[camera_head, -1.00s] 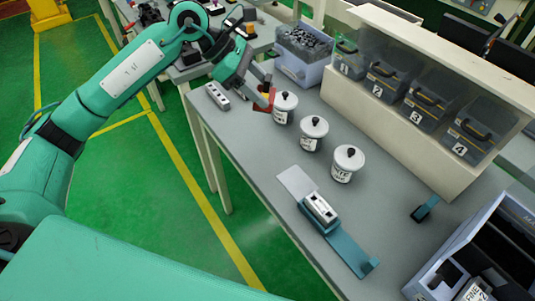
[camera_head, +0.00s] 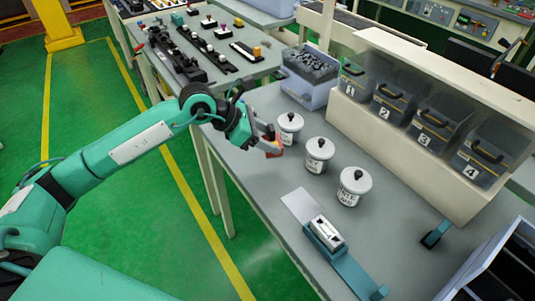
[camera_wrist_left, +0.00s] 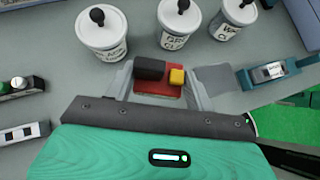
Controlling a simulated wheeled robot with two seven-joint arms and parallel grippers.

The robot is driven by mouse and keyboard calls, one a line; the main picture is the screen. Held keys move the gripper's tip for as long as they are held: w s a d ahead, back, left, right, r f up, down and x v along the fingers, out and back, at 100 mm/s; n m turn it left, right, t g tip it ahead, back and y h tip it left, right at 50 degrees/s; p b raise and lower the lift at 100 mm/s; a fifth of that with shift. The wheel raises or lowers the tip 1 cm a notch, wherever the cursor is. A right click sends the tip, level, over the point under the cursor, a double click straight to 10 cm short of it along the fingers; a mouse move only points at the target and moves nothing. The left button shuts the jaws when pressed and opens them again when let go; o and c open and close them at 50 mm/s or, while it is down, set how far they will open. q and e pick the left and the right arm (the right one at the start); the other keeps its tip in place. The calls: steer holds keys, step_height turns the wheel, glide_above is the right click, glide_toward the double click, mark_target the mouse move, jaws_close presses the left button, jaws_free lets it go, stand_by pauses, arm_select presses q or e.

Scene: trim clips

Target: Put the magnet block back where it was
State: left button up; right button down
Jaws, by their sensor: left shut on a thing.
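A red magnet block (camera_head: 274,149) with a black part and a yellow part is in my left gripper (camera_head: 268,143). In the left wrist view the block (camera_wrist_left: 158,88) sits between the two pale fingers of the left gripper (camera_wrist_left: 160,85), which are shut on it. The gripper is near the left edge of the grey table, just in front of the nearest white jar (camera_head: 290,128). I cannot tell how high the block is above the table. My right gripper is not in view.
Two more white jars (camera_head: 318,155) (camera_head: 354,187) stand in the row. A teal fixture with a silver block (camera_head: 326,233) lies toward the front. A bin of dark parts (camera_head: 311,73) and numbered drawers (camera_head: 434,126) stand behind. A silver block (camera_wrist_left: 22,134) lies left in the wrist view.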

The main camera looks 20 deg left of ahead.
arm_select(q)
step_height(320, 180, down, 2)
steer(key=shift+f, duration=0.1)
step_height(320, 180, down, 4)
steer(key=shift+r+p, duration=0.15)
steer(key=shift+p, duration=0.15)
steer(key=shift+f, duration=0.55)
steer(key=o, duration=1.2)
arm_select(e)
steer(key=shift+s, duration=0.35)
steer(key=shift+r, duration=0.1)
